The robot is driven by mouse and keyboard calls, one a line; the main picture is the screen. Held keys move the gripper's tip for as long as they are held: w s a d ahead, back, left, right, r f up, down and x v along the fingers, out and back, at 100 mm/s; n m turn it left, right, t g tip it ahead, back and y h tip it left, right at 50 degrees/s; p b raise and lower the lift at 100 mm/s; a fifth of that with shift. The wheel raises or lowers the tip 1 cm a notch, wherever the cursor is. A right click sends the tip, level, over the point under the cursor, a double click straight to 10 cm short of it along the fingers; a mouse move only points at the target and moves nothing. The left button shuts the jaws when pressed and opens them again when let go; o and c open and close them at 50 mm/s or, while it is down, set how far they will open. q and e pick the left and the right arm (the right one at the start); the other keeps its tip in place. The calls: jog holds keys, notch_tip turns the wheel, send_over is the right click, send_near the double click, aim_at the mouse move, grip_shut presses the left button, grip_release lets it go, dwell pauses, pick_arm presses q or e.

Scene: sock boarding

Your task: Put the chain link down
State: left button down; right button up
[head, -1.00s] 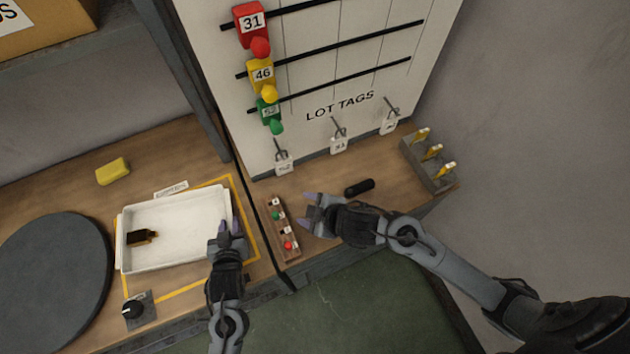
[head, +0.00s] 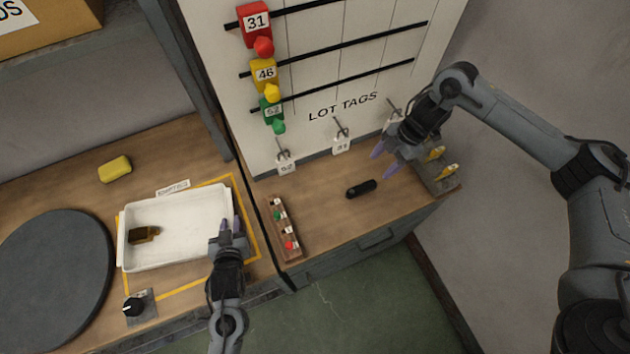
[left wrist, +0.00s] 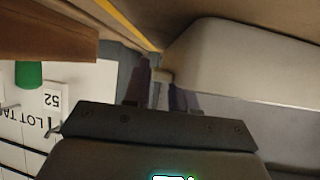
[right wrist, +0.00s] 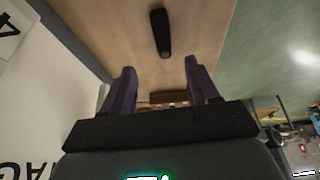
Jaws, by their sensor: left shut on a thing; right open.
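No piece is clearly recognisable as a chain link. A black oblong piece (head: 361,188) lies flat on the right bench; I cannot tell whether it is the link. It also shows beyond my fingers in the right wrist view (right wrist: 160,32). My right gripper (head: 381,159) is open and empty above the bench, behind and to the right of this piece, apart from it. My left gripper (head: 231,226) is shut on the right rim of the white tray (head: 180,203). Its fingers meet at the tray wall in the left wrist view (left wrist: 153,78).
A brown-and-gold item (head: 143,234) lies in the tray. A wooden strip with coloured pegs (head: 285,229) lies between the tray and the black piece. The lot tag board (head: 330,60) stands behind. A grey holder (head: 440,183) is beside my right gripper. A yellow block (head: 115,168) lies left.

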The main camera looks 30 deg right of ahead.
send_near(362, 188)
notch_tip(362, 188, down, 3)
jog(key=shift+a+r, duration=0.1)
jog(key=shift+r, duration=0.1)
jog(key=shift+a+x, duration=0.15)
jog(key=shift+x, duration=1.3)
jog(key=shift+a+x, duration=0.15)
jog(key=shift+x, duration=1.25)
jog(key=shift+r, duration=0.1)
grip_shut()
